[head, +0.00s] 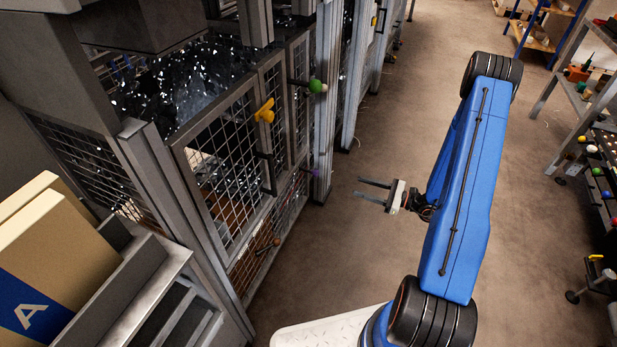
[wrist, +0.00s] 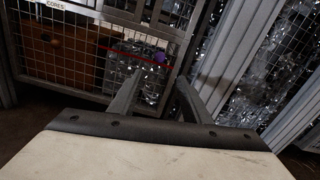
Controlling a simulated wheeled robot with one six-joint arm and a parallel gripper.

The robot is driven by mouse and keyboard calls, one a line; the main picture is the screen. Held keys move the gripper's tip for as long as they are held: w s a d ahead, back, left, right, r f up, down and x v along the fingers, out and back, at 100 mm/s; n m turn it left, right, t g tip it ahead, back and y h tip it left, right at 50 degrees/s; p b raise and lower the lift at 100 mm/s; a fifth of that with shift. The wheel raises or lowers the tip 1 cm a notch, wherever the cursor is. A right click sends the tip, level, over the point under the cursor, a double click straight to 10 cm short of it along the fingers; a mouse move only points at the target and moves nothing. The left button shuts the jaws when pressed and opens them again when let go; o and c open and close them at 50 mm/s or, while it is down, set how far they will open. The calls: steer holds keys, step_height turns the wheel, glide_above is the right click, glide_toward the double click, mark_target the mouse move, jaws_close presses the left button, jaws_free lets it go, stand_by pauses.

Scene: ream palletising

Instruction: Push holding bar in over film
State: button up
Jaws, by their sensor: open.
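My gripper (head: 357,188) is open and empty in the head view, its two fingers pointing left toward the mesh-fronted machine across a gap of floor. In the wrist view the open fingers (wrist: 159,80) point at the lower mesh panels. A bar end with a purple knob (head: 315,173) sticks out low on the machine; the purple knob (wrist: 160,57) shows ahead of the fingers in the wrist view, at the end of a thin red line. I cannot tell for sure which part is the holding bar. Glossy crumpled film (head: 190,85) lies behind the mesh.
A green knob (head: 316,86), a yellow handle (head: 265,112) and a brown knob (head: 276,241) also stick out of the machine front. Boxes (head: 40,250) stand at lower left. A shelf (head: 575,95) is at right. The floor (head: 385,120) between is clear.

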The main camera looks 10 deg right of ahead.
steer(key=x, duration=1.7)
steer(key=shift+a, duration=0.15)
